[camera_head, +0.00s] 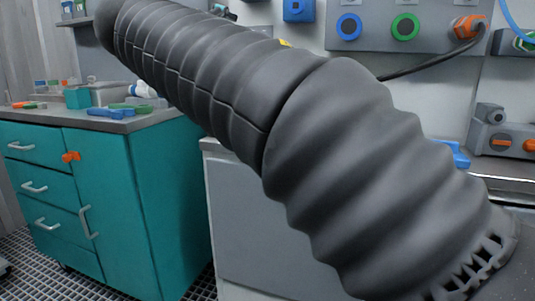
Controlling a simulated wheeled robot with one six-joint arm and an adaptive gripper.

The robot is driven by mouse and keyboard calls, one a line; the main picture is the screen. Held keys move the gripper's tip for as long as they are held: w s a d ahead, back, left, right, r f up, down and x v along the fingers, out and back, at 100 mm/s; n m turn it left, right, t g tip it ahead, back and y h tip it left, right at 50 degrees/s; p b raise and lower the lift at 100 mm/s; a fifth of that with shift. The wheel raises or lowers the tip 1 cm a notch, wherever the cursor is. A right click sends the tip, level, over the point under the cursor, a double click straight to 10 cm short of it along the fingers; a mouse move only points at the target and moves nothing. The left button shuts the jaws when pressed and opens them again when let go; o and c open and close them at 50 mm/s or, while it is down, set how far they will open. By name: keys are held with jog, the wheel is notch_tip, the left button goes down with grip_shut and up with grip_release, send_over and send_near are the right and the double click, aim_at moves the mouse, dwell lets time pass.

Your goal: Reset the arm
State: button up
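My arm, in a dark ribbed sleeve, runs from the lower right to the top left in the head view and fills the middle of the picture. Its upper end reaches the top edge at the left. My gripper is not in view, so I cannot see whether it is open or shut, or whether it holds anything.
A teal cabinet (172,205) stands at the left, with small tools and boxes on its grey top (75,122). A grey wall panel (375,38) carries a blue ring (349,27) and a green ring (405,27). Grated floor (28,268) shows at the lower left.

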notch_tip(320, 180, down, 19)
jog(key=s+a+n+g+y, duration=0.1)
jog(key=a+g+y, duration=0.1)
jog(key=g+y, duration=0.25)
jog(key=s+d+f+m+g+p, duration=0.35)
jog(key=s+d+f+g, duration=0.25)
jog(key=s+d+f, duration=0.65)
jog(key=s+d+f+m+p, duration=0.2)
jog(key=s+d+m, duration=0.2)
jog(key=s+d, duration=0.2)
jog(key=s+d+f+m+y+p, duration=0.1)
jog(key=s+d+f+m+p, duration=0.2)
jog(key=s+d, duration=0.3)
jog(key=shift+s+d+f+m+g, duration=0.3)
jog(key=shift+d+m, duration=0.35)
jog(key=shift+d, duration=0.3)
